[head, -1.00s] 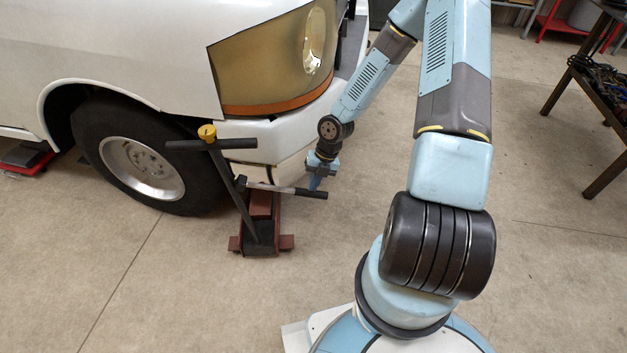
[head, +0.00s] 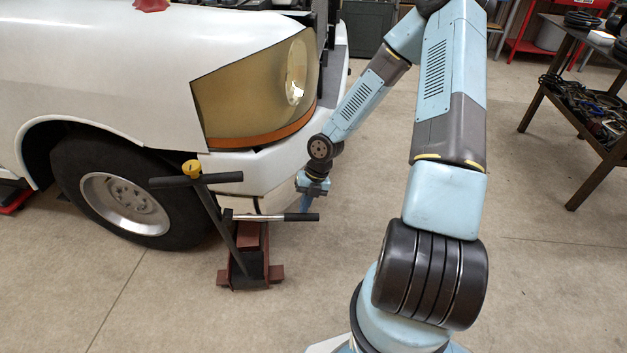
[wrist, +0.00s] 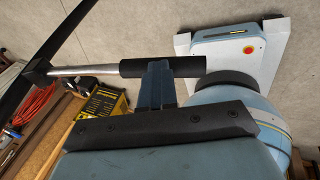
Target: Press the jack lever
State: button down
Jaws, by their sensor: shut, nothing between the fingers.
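The red floor jack (head: 250,272) stands on the floor by the white pickup's front corner. Its dark upright handle has a black crossbar (head: 222,177) and a yellow knob. The jack lever (head: 262,217) sticks out to the right, nearly level in the picture, a silver rod with a black grip (head: 302,217). My gripper (head: 304,207) is shut and empty, pointing down at the grip's outer part. In the wrist view my gripper's fingertips (wrist: 157,64) overlap the edge of the lever's black grip (wrist: 135,68). I cannot tell whether they touch it.
The pickup's bumper (head: 270,165) is close behind the jack, and its front wheel (head: 125,200) is to the left. A tool table (head: 585,110) stands at the right. The floor between the jack and the table is clear apart from my own arm and base.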

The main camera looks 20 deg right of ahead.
jog(key=v, duration=1)
jog(key=shift+w+r, duration=0.15)
jog(key=shift+r, duration=0.05)
jog(key=shift+a, duration=0.15)
jog(key=s+d+r+m+t+h, duration=0.1)
jog(key=s+d+r+m+h, duration=0.2)
jog(key=r+m, duration=0.6)
jog(key=s+d+r+m+t+h, duration=0.1)
jog(key=s+d+r+m+h, duration=0.25)
jog(key=r+m, duration=0.55)
jog(key=s+a+r+m+t+y, duration=0.1)
jog(key=s+r+m+t, duration=0.1)
jog(key=s+r+m, duration=0.5)
jog(key=s+a+r+m+t+y, duration=0.1)
jog(key=s+a+r+m+t, duration=0.1)
jog(key=s+r+m, duration=0.5)
notch_tip(320, 180, up, 6)
jog(key=m+t, duration=0.1)
jog(key=m, duration=0.1)
jog(key=shift+s+m, duration=0.3)
